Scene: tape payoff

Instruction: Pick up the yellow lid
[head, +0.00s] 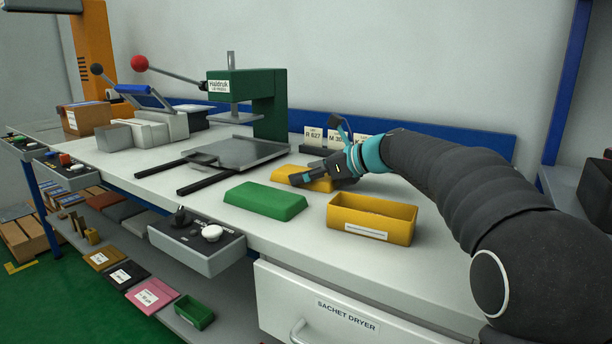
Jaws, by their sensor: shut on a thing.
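The yellow lid (293,174) is on or just above the white bench top, behind the yellow box and the green lid; I cannot tell whether it touches the bench. My gripper (312,177) is shut on the yellow lid at its right part, and the fingers hide some of it. The open yellow box (371,231) stands in front and to the right, with a white label on its front. A green lid (265,201) lies to the left of the box, near the bench's front edge.
A green press (262,105) with a grey plate (238,152) stands behind to the left. Lot cards (314,135) stand in a dark holder behind my gripper. A control box (198,243) juts from the front edge. The bench right of the yellow box is clear.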

